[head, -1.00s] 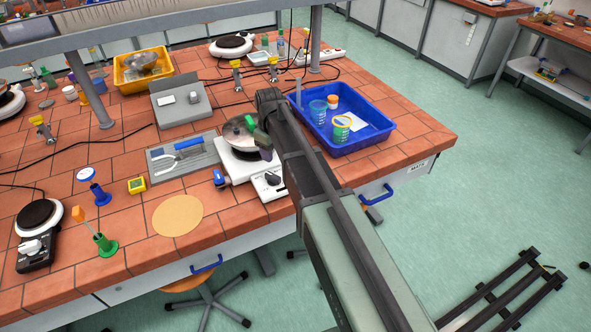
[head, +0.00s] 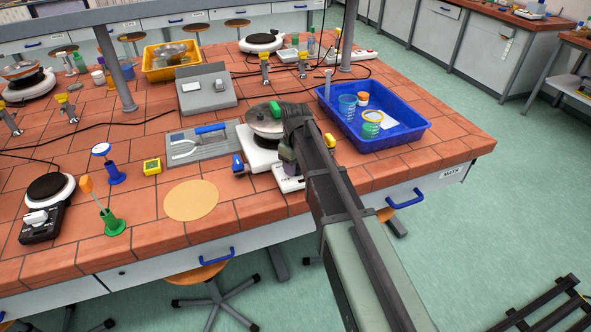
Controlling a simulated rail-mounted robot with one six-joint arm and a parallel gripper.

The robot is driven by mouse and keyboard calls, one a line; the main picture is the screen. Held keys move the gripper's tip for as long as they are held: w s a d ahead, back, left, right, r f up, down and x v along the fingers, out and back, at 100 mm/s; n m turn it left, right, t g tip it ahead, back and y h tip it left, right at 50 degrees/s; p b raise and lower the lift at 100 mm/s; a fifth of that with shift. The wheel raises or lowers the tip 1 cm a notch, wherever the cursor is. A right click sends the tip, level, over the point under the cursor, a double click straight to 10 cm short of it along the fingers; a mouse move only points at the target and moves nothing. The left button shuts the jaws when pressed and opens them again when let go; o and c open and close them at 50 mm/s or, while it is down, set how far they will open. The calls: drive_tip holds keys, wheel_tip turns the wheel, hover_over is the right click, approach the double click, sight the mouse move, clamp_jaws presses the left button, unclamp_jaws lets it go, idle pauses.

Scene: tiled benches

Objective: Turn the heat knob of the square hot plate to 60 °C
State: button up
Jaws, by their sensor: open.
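The square hot plate (head: 256,159) is white and stands near the front edge of the tiled bench, partly behind my arm. A round metal dish (head: 263,119) sits on top of it. Its front panel (head: 287,184) shows only in part below my gripper. The knob and its scale are mostly hidden, so I cannot read the setting. My gripper (head: 287,156) is open and hangs close above the front panel. Its fingertips are small and partly hidden, and I cannot tell whether they touch the knob.
A blue tray (head: 440,128) with cups stands to the right. A grey tray with a blue-handled tool (head: 209,129) lies left of the hot plate. A round tan mat (head: 191,201) lies at the front. Another hot plate (head: 47,193) with a black base stands far left.

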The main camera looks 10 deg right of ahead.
clamp_jaws()
drive_tip(key=shift+m, duration=0.4)
drive_tip(key=m, duration=1.1)
idle(0.5)
unclamp_jaws()
